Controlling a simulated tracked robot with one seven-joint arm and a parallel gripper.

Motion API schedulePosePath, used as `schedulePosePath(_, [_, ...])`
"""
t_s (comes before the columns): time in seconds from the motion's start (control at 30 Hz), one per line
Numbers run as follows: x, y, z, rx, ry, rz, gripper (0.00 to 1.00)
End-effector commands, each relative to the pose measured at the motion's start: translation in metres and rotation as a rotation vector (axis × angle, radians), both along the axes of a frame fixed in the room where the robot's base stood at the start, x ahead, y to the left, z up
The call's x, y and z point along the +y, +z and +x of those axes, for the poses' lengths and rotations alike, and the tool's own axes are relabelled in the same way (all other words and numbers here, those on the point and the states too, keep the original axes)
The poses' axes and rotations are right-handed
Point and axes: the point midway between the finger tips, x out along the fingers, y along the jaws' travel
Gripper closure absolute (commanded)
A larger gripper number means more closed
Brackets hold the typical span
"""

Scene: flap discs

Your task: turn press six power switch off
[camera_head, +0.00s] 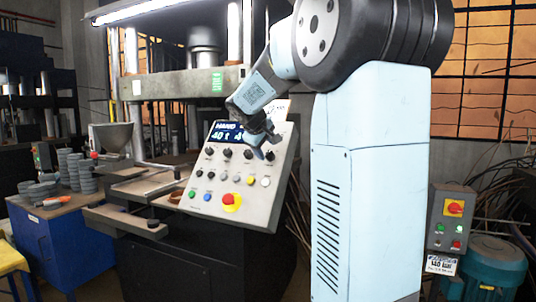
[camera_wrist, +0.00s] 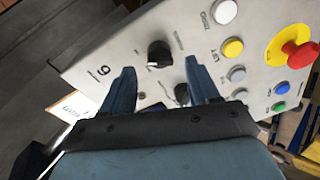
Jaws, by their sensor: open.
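The sloped press control panel (camera_head: 230,180) stands at the centre of the head view, with a lit display, black rotary knobs and coloured buttons. My gripper (camera_head: 263,148) is at its upper right and hides part of it. The knob shows just beyond the fingertips, and I see no contact. Another dark knob (camera_wrist: 181,93) is partly hidden between the fingers. The labels are too small to read surely.
A red mushroom button on yellow (camera_head: 231,201) sits low on the panel; it also shows in the wrist view (camera_wrist: 299,52). A grey switch box (camera_head: 450,218) stands right, above a teal motor (camera_head: 492,265). A blue cabinet (camera_head: 65,240) with stacked discs stands left.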

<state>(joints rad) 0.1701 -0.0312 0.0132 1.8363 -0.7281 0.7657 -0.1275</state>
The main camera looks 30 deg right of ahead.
Motion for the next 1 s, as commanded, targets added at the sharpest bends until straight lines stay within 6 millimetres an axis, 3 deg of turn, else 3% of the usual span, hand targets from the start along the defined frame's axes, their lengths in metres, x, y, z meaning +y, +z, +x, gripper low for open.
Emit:
schedulePosePath(0.23, [-0.016,-0.02,0.015,0.0,0.0,0.001,0.4])
schedulePosePath(0.67, [-0.02,-0.025,0.019,-0.001,0.001,0.0,0.4])
schedulePosePath(1.0, [-0.02,-0.025,0.019,-0.001,0.002,0.001,0.71])
